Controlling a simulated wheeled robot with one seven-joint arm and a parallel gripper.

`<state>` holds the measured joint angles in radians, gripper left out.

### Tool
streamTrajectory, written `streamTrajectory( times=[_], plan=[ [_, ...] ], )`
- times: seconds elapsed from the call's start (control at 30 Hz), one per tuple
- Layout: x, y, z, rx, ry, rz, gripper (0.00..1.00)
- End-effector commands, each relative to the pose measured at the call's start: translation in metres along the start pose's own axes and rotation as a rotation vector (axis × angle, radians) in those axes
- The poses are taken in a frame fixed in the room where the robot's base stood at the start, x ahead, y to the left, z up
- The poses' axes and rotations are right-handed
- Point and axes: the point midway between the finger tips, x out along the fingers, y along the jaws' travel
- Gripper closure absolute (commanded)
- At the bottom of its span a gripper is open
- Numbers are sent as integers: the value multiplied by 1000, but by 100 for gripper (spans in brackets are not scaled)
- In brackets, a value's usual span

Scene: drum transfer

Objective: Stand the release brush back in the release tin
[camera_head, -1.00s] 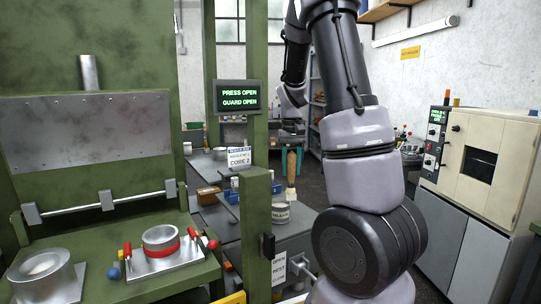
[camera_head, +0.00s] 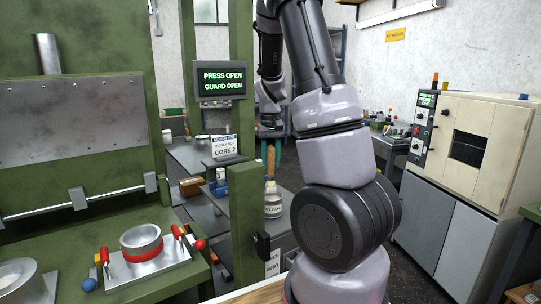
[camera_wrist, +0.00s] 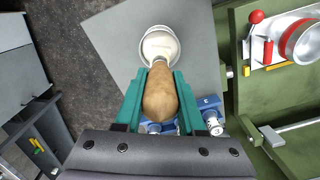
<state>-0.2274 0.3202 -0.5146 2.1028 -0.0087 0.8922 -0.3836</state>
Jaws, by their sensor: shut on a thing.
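My gripper (camera_wrist: 155,102) is shut on the wooden handle of the release brush (camera_wrist: 160,92), seen from above in the wrist view. In the head view the brush handle (camera_head: 271,158) hangs upright below my gripper (camera_head: 271,132). The release tin (camera_head: 273,207), pale with a dark-lettered label, stands on the grey bench directly below the brush. In the wrist view the tin's round rim (camera_wrist: 147,34) shows just beyond the handle, with cream contents inside. The bristles are at the tin's mouth; how far inside they are, I cannot tell.
The green press post (camera_head: 243,200) stands close left of the tin. Blue bins (camera_wrist: 209,103) and a small white container (camera_wrist: 214,125) are near the gripper. The press table holds a ring mould (camera_head: 142,243) with red handles. The bench around the tin is partly bare.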

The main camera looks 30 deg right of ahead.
Motion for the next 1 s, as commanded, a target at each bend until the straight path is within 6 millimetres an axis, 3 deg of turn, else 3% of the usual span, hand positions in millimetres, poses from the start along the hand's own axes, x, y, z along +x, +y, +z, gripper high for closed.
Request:
streamTrajectory(
  times=[1.0],
  plan=[
    [74,0,0,0,0,1,100]
  ],
)
